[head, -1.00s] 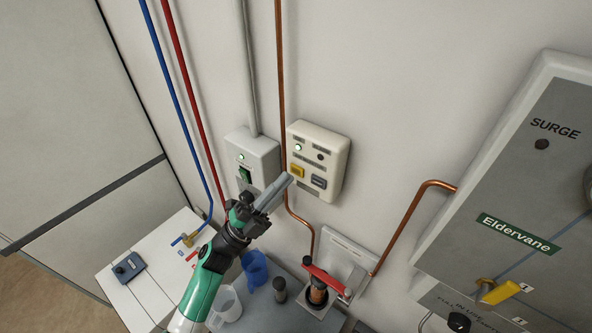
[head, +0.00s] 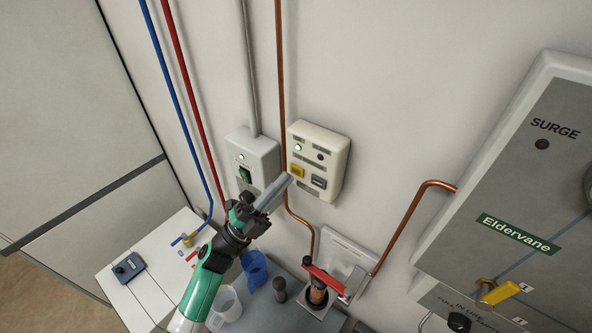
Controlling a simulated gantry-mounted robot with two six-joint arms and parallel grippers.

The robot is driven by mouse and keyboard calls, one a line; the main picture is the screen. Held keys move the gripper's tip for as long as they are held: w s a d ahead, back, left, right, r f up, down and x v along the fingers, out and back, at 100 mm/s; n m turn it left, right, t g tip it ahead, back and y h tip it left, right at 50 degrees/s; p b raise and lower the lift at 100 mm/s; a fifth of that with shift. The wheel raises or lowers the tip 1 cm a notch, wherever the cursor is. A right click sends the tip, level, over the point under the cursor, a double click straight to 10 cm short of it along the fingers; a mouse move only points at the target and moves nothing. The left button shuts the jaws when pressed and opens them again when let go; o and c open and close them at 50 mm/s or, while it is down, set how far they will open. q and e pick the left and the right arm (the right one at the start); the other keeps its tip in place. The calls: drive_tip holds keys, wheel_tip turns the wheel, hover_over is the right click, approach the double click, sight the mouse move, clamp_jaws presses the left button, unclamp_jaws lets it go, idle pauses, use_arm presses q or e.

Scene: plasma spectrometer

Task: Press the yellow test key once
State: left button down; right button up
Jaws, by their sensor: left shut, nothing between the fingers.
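The yellow test key (head: 297,171) is a small square button on a cream wall box (head: 326,145). A grey key (head: 319,182) sits to its right, and a green lamp is lit above it. My left gripper (head: 288,182) is shut and empty. Its fingertips are just below the yellow key in the head view, pointing up and right toward the box. I cannot tell whether they touch the box. My right gripper is not in view.
A grey switch box (head: 253,158) with a green switch is left of the cream box. A copper pipe (head: 281,80) runs between them. A large Eldervane cabinet (head: 510,190) fills the right.

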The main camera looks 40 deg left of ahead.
use_arm(q)
drive_tip(key=shift+w+b, duration=0.35)
drive_tip(key=shift+w, duration=0.1)
drive_tip(key=shift+w+b, duration=0.3)
drive_tip(key=shift+w, duration=0.05)
idle(0.7)
idle(0.3)
drive_tip(key=shift+s+p, duration=0.5)
drive_tip(key=shift+s, duration=0.3)
